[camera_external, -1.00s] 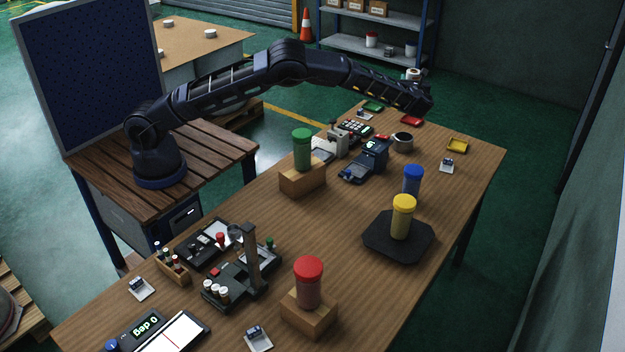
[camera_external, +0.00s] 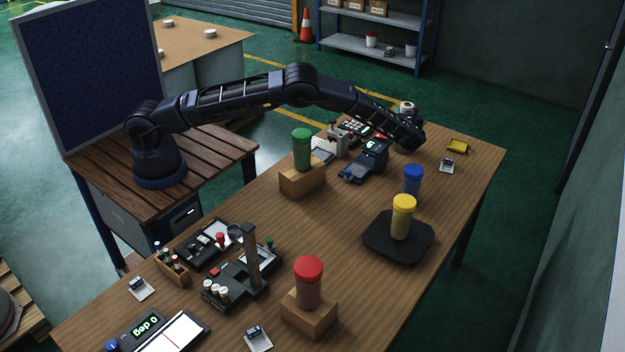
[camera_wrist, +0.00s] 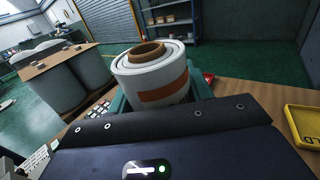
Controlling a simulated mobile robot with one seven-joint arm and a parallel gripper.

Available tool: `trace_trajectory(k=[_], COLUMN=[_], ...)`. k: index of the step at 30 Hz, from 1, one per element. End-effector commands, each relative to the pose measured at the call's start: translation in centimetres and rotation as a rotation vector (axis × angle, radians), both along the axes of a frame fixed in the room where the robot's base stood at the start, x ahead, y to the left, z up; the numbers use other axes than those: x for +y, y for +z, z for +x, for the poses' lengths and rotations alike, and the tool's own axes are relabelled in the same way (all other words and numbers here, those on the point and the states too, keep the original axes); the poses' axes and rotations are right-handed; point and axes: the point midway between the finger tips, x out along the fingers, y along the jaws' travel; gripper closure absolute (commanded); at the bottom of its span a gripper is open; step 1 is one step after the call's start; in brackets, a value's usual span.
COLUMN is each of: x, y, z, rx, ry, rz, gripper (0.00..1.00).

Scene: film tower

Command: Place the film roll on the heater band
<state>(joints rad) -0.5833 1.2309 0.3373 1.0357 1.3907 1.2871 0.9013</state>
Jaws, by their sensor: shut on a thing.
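The film roll, a white cylinder with a brown core and a brown band on its side, stands roughly upright in the wrist view (camera_wrist: 152,76). Its white top also shows beyond the end of my arm in the external view (camera_external: 406,106). My gripper (camera_external: 409,122) is shut on the roll near the far end of the table. The fingers are mostly hidden. I cannot pick out the heater band for sure; the dark round cup-like piece seen there earlier is now covered by my wrist. I cannot tell whether the roll touches anything below.
A blue-capped jar (camera_external: 412,180) and a yellow-capped jar (camera_external: 402,222) on a black pad (camera_external: 375,240) stand nearer. A dark blue device (camera_external: 371,155) is left of my wrist. A yellow tray (camera_external: 457,146) lies right. The table's middle is mostly clear.

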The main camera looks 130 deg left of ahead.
Motion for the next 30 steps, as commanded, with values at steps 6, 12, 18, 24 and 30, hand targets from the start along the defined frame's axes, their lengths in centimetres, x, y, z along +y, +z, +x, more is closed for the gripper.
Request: trace_trajectory(k=[6, 12, 18, 24, 30], x=[0.0, 0.0, 0.0, 0.0, 0.0], y=[-1.2, -3.9, -4.6, -4.8, -4.9], z=[0.0, 0.0, 0.0, 0.0, 0.0], rx=[0.001, 0.0, -0.001, 0.0, 0.0], ry=[0.0, 0.001, 0.0, 0.0, 0.0], rz=[-0.001, 0.0, 0.001, 0.0, 0.0], gripper=[0.77, 0.77, 0.77, 0.77, 0.28])
